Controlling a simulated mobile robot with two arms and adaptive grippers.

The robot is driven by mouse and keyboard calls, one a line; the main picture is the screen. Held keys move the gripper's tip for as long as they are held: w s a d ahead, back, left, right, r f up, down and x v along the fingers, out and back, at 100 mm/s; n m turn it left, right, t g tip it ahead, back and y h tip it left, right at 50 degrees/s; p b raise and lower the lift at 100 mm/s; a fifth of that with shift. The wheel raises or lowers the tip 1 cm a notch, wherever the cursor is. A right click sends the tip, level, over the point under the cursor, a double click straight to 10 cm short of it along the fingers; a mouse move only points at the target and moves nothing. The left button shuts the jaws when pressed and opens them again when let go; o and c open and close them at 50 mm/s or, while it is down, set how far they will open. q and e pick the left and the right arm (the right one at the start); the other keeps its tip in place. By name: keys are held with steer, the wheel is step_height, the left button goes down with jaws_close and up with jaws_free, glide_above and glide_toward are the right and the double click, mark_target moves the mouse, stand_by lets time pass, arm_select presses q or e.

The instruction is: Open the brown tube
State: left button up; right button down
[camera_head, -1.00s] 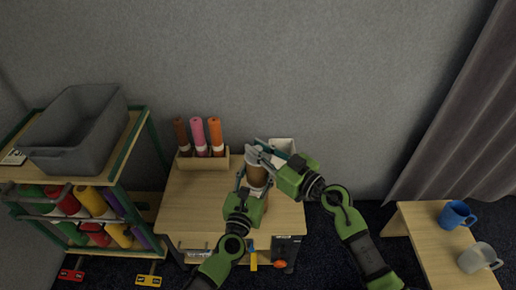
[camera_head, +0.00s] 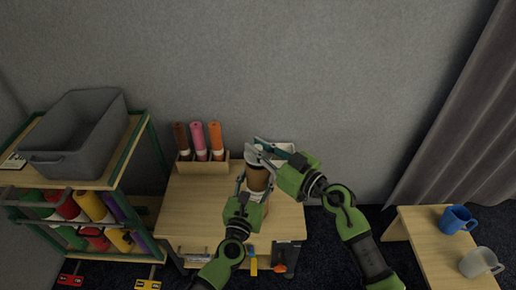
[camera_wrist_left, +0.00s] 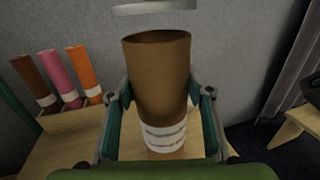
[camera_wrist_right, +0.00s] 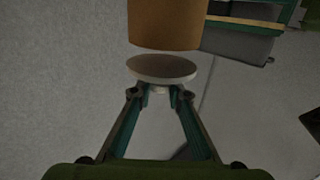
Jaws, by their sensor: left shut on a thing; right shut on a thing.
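The brown tube (camera_head: 258,178) stands upright between the fingers of my left gripper (camera_wrist_left: 163,105), which is shut on it near its white label. In the left wrist view its top (camera_wrist_left: 157,38) is open and dark inside. A pale round lid (camera_wrist_left: 155,7) hangs above the opening, apart from the rim. My right gripper (camera_wrist_right: 160,95) is shut on the small knob under the lid's disc, as the right wrist view shows the lid (camera_wrist_right: 162,69) with a gap to the tube (camera_wrist_right: 166,22).
A wooden holder (camera_head: 199,166) with brown, pink and orange tubes stands at the table's back left. A shelf with a grey bin (camera_head: 85,125) is left; a side table with mugs (camera_head: 457,218) is right.

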mark_target(258, 147)
steer(key=shift+r, duration=2.05)
arm_select(q)
steer(key=o, duration=1.7)
steer(key=shift+c, duration=0.2)
